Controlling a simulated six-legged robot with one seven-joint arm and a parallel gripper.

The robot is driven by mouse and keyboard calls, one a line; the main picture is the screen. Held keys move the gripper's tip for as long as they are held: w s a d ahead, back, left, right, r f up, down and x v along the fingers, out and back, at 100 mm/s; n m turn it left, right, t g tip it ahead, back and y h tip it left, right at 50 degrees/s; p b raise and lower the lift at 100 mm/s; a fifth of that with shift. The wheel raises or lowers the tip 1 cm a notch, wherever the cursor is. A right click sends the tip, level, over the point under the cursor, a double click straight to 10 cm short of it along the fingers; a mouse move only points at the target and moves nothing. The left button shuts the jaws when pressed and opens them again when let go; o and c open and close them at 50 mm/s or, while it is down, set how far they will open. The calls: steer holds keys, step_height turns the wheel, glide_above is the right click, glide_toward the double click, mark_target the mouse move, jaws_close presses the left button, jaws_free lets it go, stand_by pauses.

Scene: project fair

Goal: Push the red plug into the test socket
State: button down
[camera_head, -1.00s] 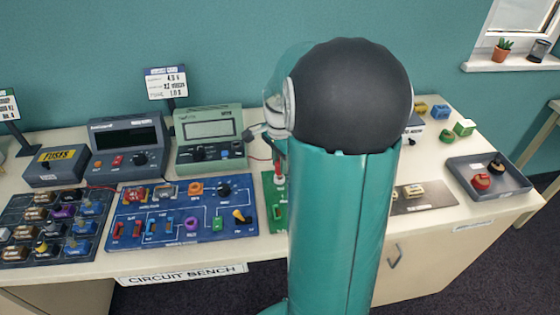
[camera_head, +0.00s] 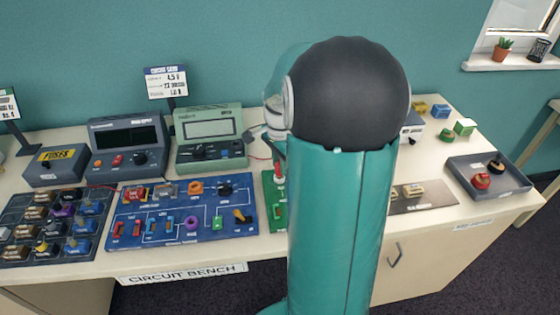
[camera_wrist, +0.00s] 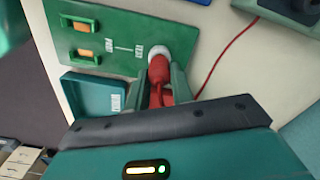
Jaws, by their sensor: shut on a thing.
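The red plug (camera_wrist: 157,72) is between the fingers of my gripper (camera_wrist: 164,88) in the wrist view, and the gripper is shut on it. The plug's front end is at the pale round test socket (camera_wrist: 160,50) on the green board (camera_wrist: 110,22). It overlaps the socket's ring, but how deep it sits cannot be told. In the head view the plug (camera_head: 279,172) shows as a small red piece above the green board (camera_head: 268,190), just left of my arm. My arm hides most of the board there.
Left of the green board is a blue circuit board (camera_head: 180,225) with switches and knobs. A green meter (camera_head: 209,135) stands behind. A red wire (camera_wrist: 226,55) runs beside the socket. At the right, a grey tray (camera_head: 510,190) holds a red and a black piece.

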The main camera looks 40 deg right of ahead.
steer(key=shift+f, duration=0.6)
stand_by(0.5)
steer(key=c, duration=0.7)
jaws_free()
steer(key=shift+o, duration=0.2)
steer(key=shift+r, duration=4)
